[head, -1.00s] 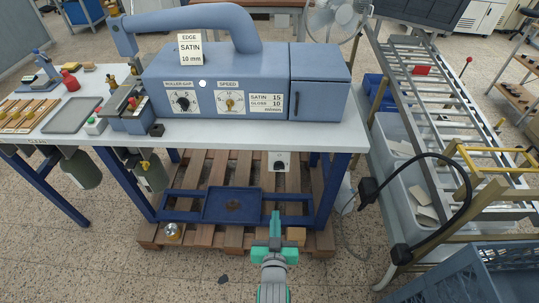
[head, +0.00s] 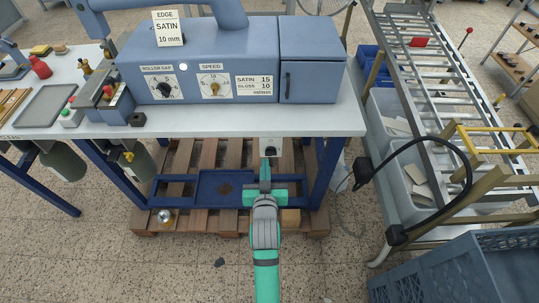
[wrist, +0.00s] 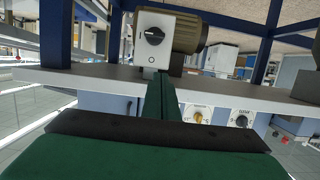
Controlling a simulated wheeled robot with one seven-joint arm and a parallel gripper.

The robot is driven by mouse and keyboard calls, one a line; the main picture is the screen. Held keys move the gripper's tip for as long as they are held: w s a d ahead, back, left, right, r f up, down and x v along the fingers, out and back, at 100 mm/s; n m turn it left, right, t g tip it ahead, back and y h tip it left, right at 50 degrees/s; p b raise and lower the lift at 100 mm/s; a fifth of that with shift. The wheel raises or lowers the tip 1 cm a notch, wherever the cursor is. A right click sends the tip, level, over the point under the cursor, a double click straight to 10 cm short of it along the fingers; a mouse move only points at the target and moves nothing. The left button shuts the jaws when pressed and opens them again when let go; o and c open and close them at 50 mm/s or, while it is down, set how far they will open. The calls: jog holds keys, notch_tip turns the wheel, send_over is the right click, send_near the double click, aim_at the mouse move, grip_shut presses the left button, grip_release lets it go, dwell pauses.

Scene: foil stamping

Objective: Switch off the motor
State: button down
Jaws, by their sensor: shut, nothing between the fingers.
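A small white switch box (head: 270,147) hangs under the front edge of the machine bench. In the wrist view, which looks upside down, the box (wrist: 147,52) carries a black rotary knob (wrist: 153,36) and a small ring mark. The knob's slot lies aslant. An olive-brown cylindrical body, apparently the motor (wrist: 188,33), sits beside the box. My gripper (head: 265,166) is shut and empty, just below and in front of the box in the head view. In the wrist view its fingers (wrist: 161,82) point at the box's edge, apart from the knob; contact is unclear.
The blue machine (head: 225,60) stands on the white bench top (head: 310,119), with roller gap (head: 165,90) and speed (head: 215,88) dials. A wooden pallet (head: 183,221) lies below. A metal rack (head: 430,110) and a blue crate (head: 445,275) are at right.

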send_near(268, 147)
jog(key=w+r, duration=0.2)
jog(key=w, duration=0.2)
jog(key=shift+w+a+r, duration=0.3)
jog(key=shift+r, duration=0.1)
jog(key=f, duration=0.3)
jog(key=shift+w+d, duration=0.15)
jog(key=shift+w, duration=0.25)
jog(key=shift+s+d+f, duration=0.1)
jog(key=shift+d+f, duration=0.05)
jog(key=shift+f, duration=0.35)
jog(key=shift+s+a+f, duration=0.1)
jog(key=shift+a, duration=0.4)
jog(key=shift+d, duration=0.3)
